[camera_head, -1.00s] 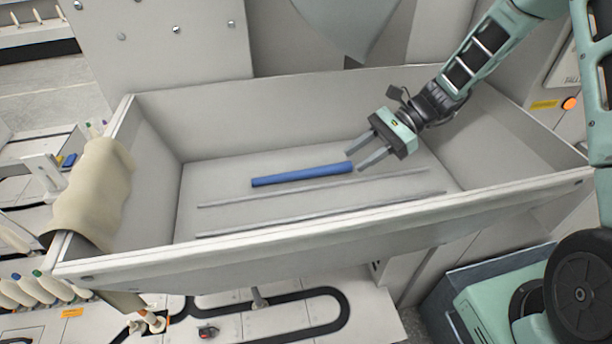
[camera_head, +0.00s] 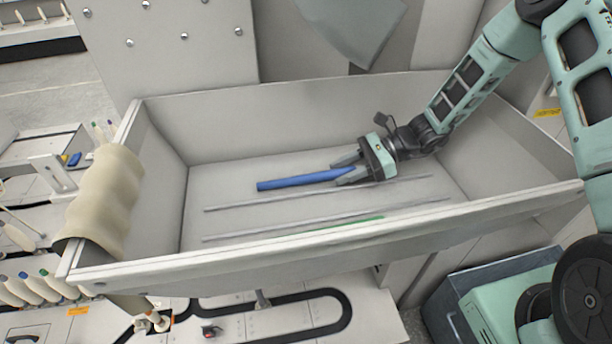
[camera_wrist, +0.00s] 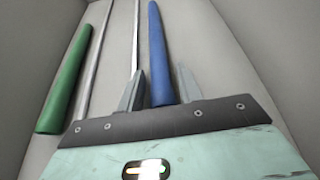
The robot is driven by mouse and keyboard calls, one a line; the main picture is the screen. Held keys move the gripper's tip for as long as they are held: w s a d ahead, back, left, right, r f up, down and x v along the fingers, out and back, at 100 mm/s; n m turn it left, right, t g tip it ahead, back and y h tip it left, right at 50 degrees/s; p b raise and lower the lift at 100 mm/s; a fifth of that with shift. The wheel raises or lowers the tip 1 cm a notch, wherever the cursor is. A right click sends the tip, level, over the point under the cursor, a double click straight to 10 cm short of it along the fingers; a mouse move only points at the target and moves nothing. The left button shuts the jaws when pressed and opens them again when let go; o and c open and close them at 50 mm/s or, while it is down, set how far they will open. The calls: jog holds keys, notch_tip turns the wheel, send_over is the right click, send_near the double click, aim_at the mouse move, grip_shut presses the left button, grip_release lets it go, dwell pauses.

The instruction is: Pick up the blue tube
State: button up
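The blue tube (camera_head: 290,182) lies on the floor of the grey tray (camera_head: 235,240), running left to right. My gripper (camera_head: 338,171) is low in the tray at the tube's right end, its fingers pointing left along it. In the wrist view the blue tube (camera_wrist: 157,45) passes between the two fingers of my gripper (camera_wrist: 160,72). The tube's near end is hidden behind the gripper body.
Two thin grey rails (camera_head: 315,193) run along the tray floor in front of the tube. A green tube (camera_wrist: 66,82) lies beyond them by the front wall, mostly hidden in the head view (camera_head: 350,222). A cream roll (camera_head: 103,200) hangs over the tray's left wall.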

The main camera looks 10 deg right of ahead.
jog(key=shift+c, duration=0.2)
jog(key=c, duration=0.7)
